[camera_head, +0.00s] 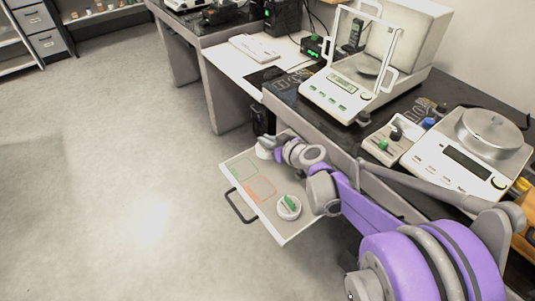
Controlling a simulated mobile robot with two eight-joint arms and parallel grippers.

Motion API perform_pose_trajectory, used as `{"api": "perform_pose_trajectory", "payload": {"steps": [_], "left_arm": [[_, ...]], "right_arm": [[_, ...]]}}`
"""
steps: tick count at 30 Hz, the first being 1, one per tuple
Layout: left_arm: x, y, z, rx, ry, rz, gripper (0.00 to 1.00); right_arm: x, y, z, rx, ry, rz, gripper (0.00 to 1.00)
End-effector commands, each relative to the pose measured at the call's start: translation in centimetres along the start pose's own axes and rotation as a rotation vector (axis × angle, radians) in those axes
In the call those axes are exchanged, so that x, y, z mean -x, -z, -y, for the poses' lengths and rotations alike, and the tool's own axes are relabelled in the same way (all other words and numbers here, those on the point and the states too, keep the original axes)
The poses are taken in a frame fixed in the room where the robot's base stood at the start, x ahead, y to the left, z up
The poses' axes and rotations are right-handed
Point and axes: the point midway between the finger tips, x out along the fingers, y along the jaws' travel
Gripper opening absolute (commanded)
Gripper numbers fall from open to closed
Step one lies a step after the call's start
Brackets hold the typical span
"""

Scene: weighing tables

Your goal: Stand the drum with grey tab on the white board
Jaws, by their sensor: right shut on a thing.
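My right gripper (272,143) reaches in on its purple arm from the lower right and is shut on a small whitish drum (263,153) at the far corner of the pale pull-out board. The fingers cover its top, so a grey tab cannot be made out clearly; I take it for the drum with grey tab. Whether its base touches the board is too small to tell. The white board (268,213) is flat, with a green and an orange outline on it. My left gripper is not in view.
A white drum with a green tab (288,207) stands on the board's near right part. A dark handle (240,207) sticks out at the board's left edge. Balances (466,160) and a glass-walled scale (345,95) stand on the dark bench. The floor at left is clear.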

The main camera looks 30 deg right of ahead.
Motion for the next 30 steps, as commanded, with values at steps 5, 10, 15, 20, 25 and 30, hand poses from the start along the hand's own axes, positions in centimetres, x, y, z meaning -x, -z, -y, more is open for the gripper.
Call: {"api": "perform_pose_trajectory", "payload": {"steps": [5,10,15,20,25,30], "left_arm": [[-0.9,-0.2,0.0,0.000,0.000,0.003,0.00],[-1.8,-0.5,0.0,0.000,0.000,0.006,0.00],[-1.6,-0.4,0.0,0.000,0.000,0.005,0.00],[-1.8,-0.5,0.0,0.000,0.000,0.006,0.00],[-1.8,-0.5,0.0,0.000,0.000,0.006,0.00],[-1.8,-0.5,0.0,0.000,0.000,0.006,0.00]], "right_arm": [[-0.8,-1.8,0.0,0.000,0.001,0.000,0.00],[-1.6,-3.6,0.0,0.000,0.001,0.000,0.00],[-1.5,-3.5,0.0,0.001,0.001,0.000,0.00],[-1.6,-3.8,0.0,0.001,0.001,0.000,0.00],[-1.6,-3.8,0.0,0.001,0.002,0.000,0.34],[-1.6,-3.8,0.0,0.001,0.002,0.000,0.39]]}}
